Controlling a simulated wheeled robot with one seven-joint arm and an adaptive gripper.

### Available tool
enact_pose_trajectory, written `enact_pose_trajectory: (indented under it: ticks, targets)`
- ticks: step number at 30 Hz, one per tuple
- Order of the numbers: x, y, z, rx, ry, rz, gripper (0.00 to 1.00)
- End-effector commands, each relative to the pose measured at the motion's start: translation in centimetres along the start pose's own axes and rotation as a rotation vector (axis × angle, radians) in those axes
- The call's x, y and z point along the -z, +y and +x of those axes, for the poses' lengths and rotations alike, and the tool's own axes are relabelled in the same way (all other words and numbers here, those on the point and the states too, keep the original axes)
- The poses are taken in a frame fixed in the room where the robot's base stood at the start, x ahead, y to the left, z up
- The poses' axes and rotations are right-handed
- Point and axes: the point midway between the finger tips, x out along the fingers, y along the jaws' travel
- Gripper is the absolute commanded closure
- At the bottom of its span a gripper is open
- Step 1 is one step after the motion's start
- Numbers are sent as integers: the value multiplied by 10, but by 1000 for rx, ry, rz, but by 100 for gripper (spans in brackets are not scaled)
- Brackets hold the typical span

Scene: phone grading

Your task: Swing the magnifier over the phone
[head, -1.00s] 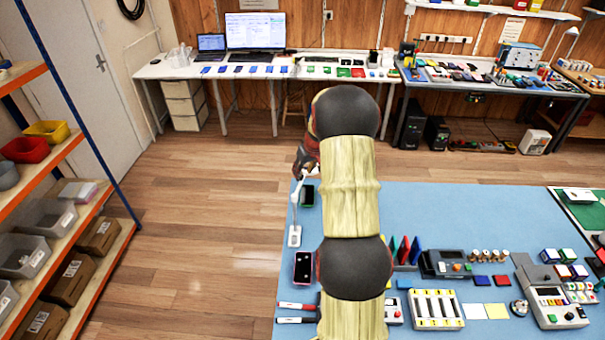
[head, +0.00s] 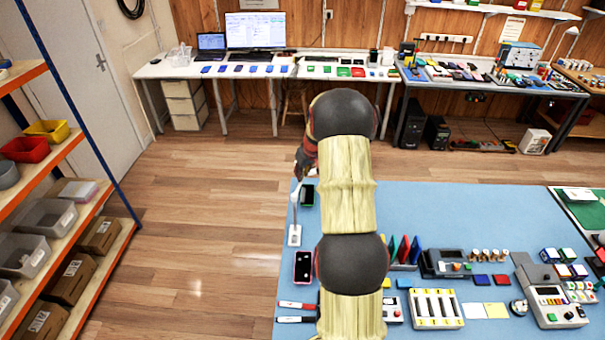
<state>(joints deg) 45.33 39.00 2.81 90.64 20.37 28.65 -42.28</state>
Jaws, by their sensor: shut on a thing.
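The magnifier (head: 294,236) stands at the left edge of the blue mat, with a white base and a thin arm rising from it. My gripper (head: 298,175) is at the upper end of that arm and is shut on the magnifier; its fingertips are small and partly hidden by my own arm. One dark phone (head: 307,196) with a greenish screen lies just right of the magnifier's arm. Another dark phone (head: 302,267) with a pinkish edge lies nearer, below the magnifier's base. The lens is too small to make out.
My arm crosses the blue mat (head: 430,215) and hides part of it. Two markers (head: 297,306) lie at the near left. The mat's far middle is clear.

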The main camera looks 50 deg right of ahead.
Motion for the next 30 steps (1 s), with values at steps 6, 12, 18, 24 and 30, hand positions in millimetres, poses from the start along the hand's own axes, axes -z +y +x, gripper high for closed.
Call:
enact_pose_trajectory:
  ticks: [6,12,18,24,30]
  targets:
    - [0,0,0,0,0,0,100]
    - [0,0,0,0,0,0,100]
    - [0,0,0,0,0,0,100]
    - [0,0,0,-2,0,4,100]
    - [-4,2,-2,-20,-1,50,100]
